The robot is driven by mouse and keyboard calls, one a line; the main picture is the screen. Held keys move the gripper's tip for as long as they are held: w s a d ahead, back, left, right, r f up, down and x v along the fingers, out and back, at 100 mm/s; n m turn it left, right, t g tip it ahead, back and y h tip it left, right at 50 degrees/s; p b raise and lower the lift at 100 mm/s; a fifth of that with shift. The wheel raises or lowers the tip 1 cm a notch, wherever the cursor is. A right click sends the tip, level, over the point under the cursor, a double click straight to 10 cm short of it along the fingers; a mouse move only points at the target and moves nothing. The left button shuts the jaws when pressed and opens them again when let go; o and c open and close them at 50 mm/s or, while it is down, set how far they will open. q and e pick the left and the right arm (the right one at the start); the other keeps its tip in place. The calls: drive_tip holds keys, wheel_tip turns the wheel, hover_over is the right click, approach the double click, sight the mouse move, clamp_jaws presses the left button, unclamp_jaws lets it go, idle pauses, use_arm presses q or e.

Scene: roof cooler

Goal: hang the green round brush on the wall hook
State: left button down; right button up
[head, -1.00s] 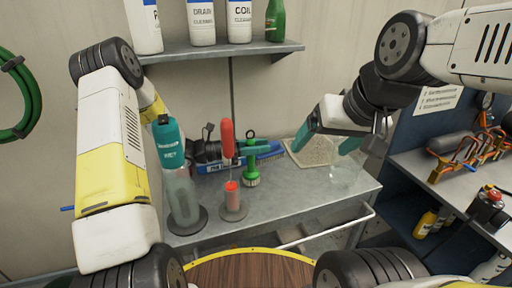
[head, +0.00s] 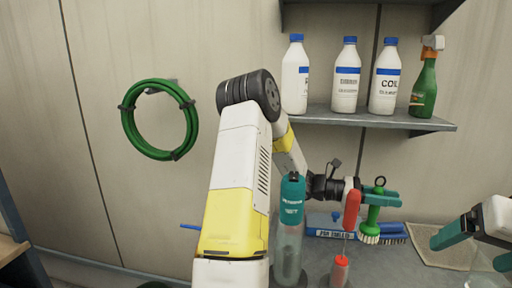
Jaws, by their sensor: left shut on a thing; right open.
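The green round brush (head: 372,216) is upright in the head view, right of centre, with its ring at the top and pale bristles at the bottom. My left gripper (head: 381,198) is shut on its upper handle with teal fingers. I cannot tell whether the bristles touch the bench. My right gripper (head: 479,250) is open and empty at the lower right edge. A coiled green hose (head: 187,108) hangs from a grey wall hook at the left. No empty wall hook is clearly visible. A short blue bar (head: 190,226) pokes out beside my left forearm.
A spray bottle with teal top (head: 291,205) and a red-handled tool (head: 352,210) stand in front of my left wrist. A blue brush (head: 393,232) lies behind. Above, a shelf (head: 440,126) holds white bottles (head: 345,80) and a green sprayer (head: 425,85). The left wall is mostly clear.

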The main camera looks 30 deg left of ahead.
sight(376, 226)
use_arm(q)
drive_tip(key=shift+f, duration=0.1)
idle(0.4)
wheel_tip(376, 226, down, 9)
drive_tip(key=shift+f, duration=0.15)
idle(0.4)
drive_tip(key=shift+f, duration=0.15)
drive_tip(key=c, duration=1.2)
unclamp_jaws()
drive_tip(key=shift+o, duration=0.2)
